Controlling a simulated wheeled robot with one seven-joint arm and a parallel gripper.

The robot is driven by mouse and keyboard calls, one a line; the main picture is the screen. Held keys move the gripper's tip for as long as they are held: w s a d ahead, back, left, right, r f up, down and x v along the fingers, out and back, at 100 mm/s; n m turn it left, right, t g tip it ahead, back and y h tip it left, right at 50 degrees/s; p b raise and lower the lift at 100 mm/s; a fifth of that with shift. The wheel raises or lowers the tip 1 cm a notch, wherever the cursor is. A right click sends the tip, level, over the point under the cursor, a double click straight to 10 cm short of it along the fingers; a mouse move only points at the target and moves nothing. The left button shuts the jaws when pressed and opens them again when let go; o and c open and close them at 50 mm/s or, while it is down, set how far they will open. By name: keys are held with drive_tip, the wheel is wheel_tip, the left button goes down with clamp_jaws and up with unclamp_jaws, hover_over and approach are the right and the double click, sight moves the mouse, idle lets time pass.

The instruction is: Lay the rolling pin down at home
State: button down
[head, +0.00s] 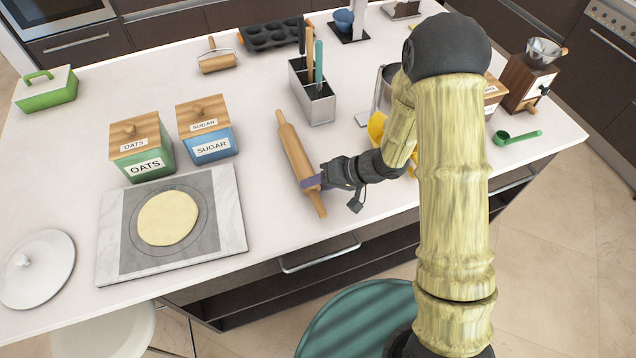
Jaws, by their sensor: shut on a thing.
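The wooden rolling pin (293,148) shows in the head view on the middle of the white counter, its long axis running from far left to near right. My gripper (314,183) is shut on the rolling pin near its near end, coming in from the right. The near handle sticks out past the fingers toward the counter's front edge. I cannot tell whether the pin touches the counter or is held just above it. The fingers hide a small part of the pin.
Left of the pin are a marble board (230,219) with dough (168,218), an oats box (148,165) and a sugar box (211,149). A utensil holder (318,104) stands behind the pin. A yellow object (377,128) lies partly hidden behind my arm. The counter between sugar box and pin is clear.

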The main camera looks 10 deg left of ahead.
drive_tip(key=shift+s+d+f, duration=0.1)
drive_tip(key=shift+s+f, duration=0.15)
drive_tip(key=shift+f, duration=0.2)
drive_tip(key=shift+s+d+f, duration=0.1)
drive_tip(key=shift+s+f, duration=0.15)
drive_tip(key=shift+f, duration=0.2)
drive_tip(key=c, duration=0.9)
unclamp_jaws()
drive_tip(key=shift+b, duration=0.3)
drive_tip(key=shift+w+d+r, duration=0.15)
drive_tip(key=shift+d+r, duration=0.15)
drive_tip(key=shift+d, duration=0.05)
drive_tip(key=shift+o, duration=0.9)
drive_tip(key=r+p+v, duration=0.1)
drive_tip(key=v, duration=1.6)
drive_tip(key=shift+w+a+p, duration=0.2)
drive_tip(key=shift+p, duration=0.1)
